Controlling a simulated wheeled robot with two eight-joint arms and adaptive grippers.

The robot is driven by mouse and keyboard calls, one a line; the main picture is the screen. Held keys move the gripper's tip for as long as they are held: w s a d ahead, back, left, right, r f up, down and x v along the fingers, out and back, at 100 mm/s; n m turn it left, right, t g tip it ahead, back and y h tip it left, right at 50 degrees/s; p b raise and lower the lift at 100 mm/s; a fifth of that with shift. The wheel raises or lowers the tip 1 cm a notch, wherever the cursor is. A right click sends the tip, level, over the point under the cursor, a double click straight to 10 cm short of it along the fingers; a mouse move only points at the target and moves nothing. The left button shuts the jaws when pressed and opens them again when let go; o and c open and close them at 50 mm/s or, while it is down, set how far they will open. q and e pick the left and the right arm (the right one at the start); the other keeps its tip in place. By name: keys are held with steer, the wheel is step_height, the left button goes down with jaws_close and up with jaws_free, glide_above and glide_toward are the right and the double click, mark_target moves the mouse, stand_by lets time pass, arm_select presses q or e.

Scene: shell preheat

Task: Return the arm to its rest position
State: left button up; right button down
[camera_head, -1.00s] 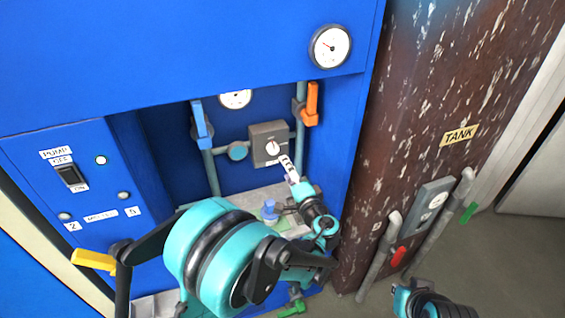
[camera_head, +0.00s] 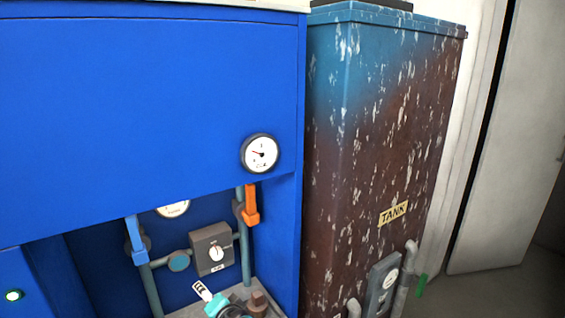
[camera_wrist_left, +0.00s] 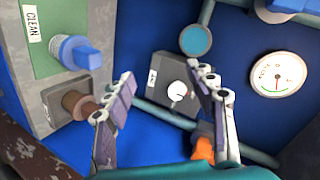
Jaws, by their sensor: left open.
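My left gripper (camera_head: 203,292) shows at the bottom edge of the head view, with one pale finger and a bit of teal wrist. In the left wrist view the gripper (camera_wrist_left: 160,78) is open, its two fingers apart with nothing between them. Beyond the fingers is a grey box with a white dial knob (camera_wrist_left: 178,90), apart from them as far as I can tell. The same grey box (camera_head: 213,248) is just above the gripper in the head view. Most of my left arm is below the head view. My right gripper is out of view.
Near the gripper are an orange valve handle (camera_head: 251,204), a blue valve handle (camera_head: 136,240) and pipes. In the wrist view, a blue knob (camera_wrist_left: 80,53) and a brown knob (camera_wrist_left: 78,104) stick out at left. A rusty tank (camera_head: 385,130) stands right of the blue cabinet (camera_head: 120,110).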

arm_select(q)
steer(key=s+d+f+n+g+h, duration=0.1)
steer(key=s+f+n+h, duration=0.1)
steer(key=s, duration=0.8)
steer(key=s+d+f+n+g+h, duration=0.1)
steer(key=s+n+h, duration=0.3)
steer(key=s, duration=0.7)
steer(key=shift+d+f+g+h, duration=0.15)
steer(key=shift+f+g+h, duration=0.2)
steer(key=shift+g+h, duration=0.45)
